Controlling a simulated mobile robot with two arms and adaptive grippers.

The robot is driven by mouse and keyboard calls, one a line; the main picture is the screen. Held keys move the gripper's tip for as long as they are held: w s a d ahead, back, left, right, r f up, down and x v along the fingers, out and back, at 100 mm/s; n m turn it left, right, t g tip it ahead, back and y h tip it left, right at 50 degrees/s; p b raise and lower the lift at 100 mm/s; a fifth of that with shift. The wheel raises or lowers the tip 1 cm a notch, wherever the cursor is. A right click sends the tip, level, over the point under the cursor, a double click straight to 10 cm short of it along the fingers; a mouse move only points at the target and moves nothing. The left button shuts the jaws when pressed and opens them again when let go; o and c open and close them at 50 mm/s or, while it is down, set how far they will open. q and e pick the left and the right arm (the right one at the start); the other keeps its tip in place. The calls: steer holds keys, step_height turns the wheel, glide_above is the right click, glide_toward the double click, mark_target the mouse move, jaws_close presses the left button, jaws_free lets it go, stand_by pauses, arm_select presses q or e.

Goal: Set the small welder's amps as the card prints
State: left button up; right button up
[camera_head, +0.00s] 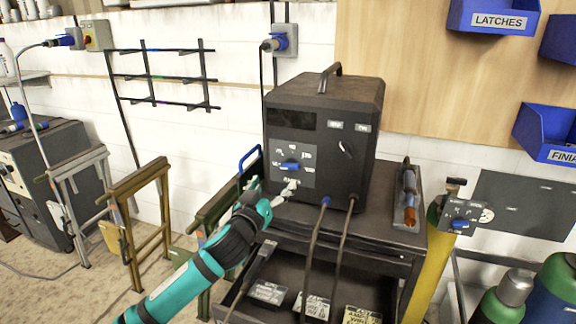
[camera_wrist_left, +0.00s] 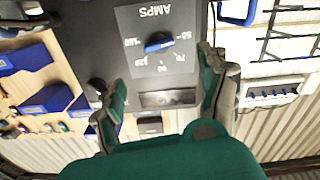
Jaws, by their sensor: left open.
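The small black welder (camera_head: 325,120) stands upright on a dark cart (camera_head: 385,240). Its grey AMPS panel (camera_head: 312,178) carries a blue knob (camera_head: 290,166) with printed numbers around it; which number it points at is too small to tell. My left gripper (camera_head: 268,192) is in front of the welder's lower left face, below the knob. In the left wrist view, upside down, its open fingers (camera_wrist_left: 163,75) are apart and empty, with the blue knob (camera_wrist_left: 158,44) beyond them. Printed cards (camera_head: 312,305) lie in the open drawer; their text is not clearly legible. My right gripper is not in view.
Two cables (camera_head: 342,235) hang from the welder's front over the drawer. A torch-like tool (camera_head: 410,195) lies right of the welder. Gas cylinders (camera_head: 510,292) stand at the lower right. A larger grey machine (camera_head: 50,180) and metal trestles (camera_head: 145,225) stand at left.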

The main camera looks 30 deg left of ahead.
mark_target(289, 166)
arm_select(q)
steer(key=p+x, duration=0.1)
steer(key=x, duration=1)
steer(key=shift+w+p, duration=0.15)
steer(key=shift+p, duration=0.2)
steer(key=shift+c, duration=0.3)
steer(key=c, duration=1.1)
